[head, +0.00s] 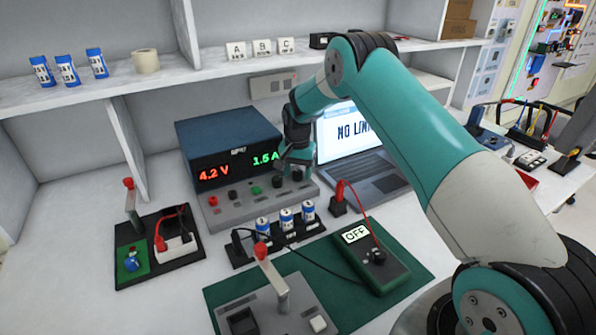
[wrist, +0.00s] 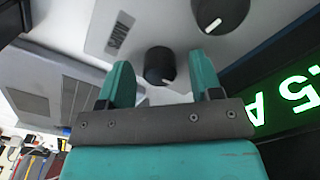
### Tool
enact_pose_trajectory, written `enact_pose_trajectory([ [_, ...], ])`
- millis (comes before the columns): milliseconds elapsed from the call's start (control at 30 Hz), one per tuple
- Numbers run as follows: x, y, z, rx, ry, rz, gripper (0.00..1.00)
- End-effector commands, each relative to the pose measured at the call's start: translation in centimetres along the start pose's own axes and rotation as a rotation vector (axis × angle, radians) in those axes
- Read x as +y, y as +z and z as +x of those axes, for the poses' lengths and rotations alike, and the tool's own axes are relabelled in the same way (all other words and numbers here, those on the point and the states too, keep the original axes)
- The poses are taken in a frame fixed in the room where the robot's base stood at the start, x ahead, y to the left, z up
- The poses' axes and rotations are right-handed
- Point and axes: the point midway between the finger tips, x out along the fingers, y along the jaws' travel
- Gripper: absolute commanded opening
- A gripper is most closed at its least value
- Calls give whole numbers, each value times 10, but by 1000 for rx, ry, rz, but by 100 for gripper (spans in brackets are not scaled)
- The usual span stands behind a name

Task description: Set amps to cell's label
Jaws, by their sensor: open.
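The power supply (head: 228,150) has a dark blue case and reads 4.2 V in red and 1.5 A in green; the green digits (wrist: 290,92) show upside down in the wrist view. My gripper (head: 296,168) is over the right end of its sloped grey front panel. In the wrist view my gripper (wrist: 162,78) is open, with a black knob (wrist: 159,66) between and just beyond its teal fingertips. Contact cannot be told. A second black knob (wrist: 220,12) lies to the upper right. Three blue-white cells (head: 286,219) stand in a black holder; their label text is too small to read.
A laptop (head: 365,165) stands right of the supply. A meter reading OFF (head: 372,257) lies on a green mat (head: 415,268) in front. A lever-switch board (head: 158,248) is at left. Several blue cells (head: 67,70) and A, B, C blocks (head: 261,48) sit on the shelf.

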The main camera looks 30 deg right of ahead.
Motion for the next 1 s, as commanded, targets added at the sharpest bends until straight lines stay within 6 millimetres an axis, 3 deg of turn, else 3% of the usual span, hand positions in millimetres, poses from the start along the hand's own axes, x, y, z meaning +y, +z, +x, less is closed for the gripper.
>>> enact_pose_trajectory([
  [167, 0, 0, -5, 0, 0, 0, 59],
  [267, -1, 0, -19, 2, -2, 0, 59],
  [700, 0, -1, -127, 4, -3, 0, 59],
  [1000, 0, 0, -170, 1, -1, 0, 59],
])
